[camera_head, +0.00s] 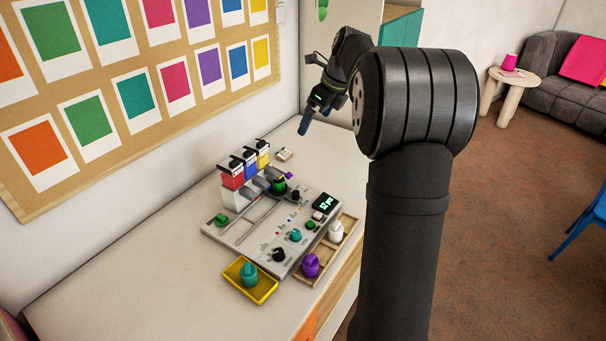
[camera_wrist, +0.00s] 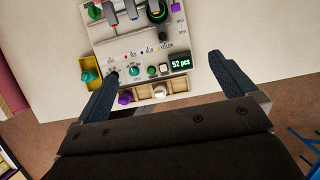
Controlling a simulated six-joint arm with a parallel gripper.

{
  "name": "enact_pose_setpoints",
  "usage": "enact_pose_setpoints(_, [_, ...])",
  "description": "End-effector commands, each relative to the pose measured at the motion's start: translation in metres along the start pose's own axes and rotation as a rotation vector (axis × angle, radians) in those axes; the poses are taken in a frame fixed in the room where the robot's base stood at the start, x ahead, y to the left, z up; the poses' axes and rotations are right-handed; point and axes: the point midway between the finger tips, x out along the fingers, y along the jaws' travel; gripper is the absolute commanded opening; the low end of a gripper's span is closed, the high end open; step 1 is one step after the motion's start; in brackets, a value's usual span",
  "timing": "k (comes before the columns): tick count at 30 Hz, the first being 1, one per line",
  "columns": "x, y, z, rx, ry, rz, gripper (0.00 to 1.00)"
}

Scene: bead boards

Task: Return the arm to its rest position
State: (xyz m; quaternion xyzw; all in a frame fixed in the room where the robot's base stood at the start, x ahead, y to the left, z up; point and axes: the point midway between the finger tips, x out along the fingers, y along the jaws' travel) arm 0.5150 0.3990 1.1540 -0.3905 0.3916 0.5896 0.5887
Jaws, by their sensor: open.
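My gripper (camera_head: 305,118) is raised above the far end of the white table (camera_head: 130,235), beyond the bead board, in the head view. In the wrist view the two dark blue fingers of my gripper (camera_wrist: 163,64) are spread wide with nothing held between them. The grey bead board (camera_head: 262,240) lies on the table below, apart from the fingers. It also shows in the wrist view (camera_wrist: 125,42), with a lit display (camera_wrist: 180,64) reading "52 pcs". My dark upper arm covers part of the table's right side in the head view.
Red, blue and yellow dispensers (camera_head: 246,163) stand at the board's back. A yellow tray (camera_head: 240,286) holds a teal piece (camera_head: 249,275). A wooden tray (camera_head: 324,249) holds a purple piece (camera_head: 311,265) and a white piece (camera_head: 336,231). The table's left part is clear.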

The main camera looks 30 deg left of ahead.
Motion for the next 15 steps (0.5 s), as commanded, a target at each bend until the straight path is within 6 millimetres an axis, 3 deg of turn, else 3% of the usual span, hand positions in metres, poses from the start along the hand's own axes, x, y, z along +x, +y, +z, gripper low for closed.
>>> enact_pose_setpoints(10, [0.0, 0.002, -0.001, 0.0, 0.007, 0.002, 1.0])
enact_pose_setpoints(15, [0.021, 0.035, -0.02, 0.0, 0.164, 0.018, 1.0])
